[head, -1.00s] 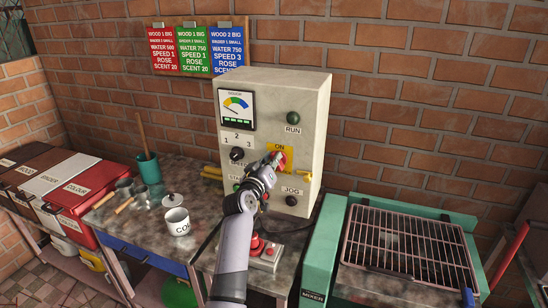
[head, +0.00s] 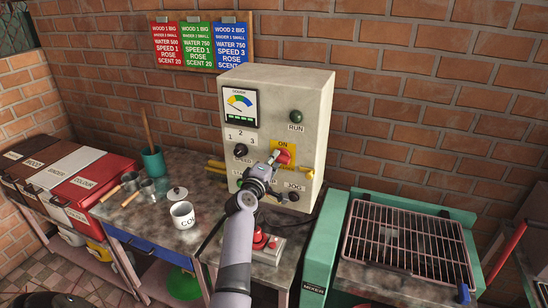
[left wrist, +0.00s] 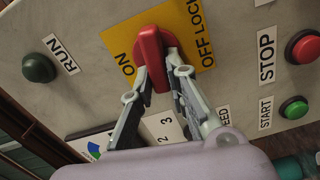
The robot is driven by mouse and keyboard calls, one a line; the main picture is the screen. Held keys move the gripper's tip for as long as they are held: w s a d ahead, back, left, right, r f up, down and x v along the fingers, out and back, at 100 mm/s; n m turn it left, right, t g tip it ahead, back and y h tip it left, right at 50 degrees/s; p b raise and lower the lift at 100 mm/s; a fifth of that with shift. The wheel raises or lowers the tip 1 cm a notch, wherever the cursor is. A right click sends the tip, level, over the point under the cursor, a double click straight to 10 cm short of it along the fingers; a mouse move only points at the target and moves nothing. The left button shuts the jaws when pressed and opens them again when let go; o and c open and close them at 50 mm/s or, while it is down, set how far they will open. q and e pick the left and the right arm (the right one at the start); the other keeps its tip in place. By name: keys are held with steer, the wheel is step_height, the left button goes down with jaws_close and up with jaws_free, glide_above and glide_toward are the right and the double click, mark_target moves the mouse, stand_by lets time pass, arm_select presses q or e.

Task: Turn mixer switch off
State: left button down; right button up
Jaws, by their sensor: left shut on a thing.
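The mixer switch is a red handle (head: 286,156) on a yellow plate (head: 283,146), on the front of the pale control box (head: 268,85). In the left wrist view, the red handle (left wrist: 149,50) lies crosswise between the ON and OFF LOCK labels on the yellow plate (left wrist: 192,22). My left gripper (head: 273,162) is shut on the handle; both fingers (left wrist: 157,75) touch its sides in the left wrist view. In the head view, my wrist hides the lower part of the plate. My right gripper is not in view.
A green RUN light (head: 296,116), a speed knob (head: 240,150) and a JOG button (head: 294,196) surround the switch. A wire rack (head: 405,245) is at right.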

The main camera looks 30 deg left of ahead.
arm_select(q)
steer(key=shift+f+n, duration=0.1)
steer(key=shift+n, duration=0.8)
steer(key=c, duration=1.6)
jaws_free()
steer(key=shift+o, duration=0.2)
steer(key=v, duration=1.2)
steer(key=shift+f, duration=0.1)
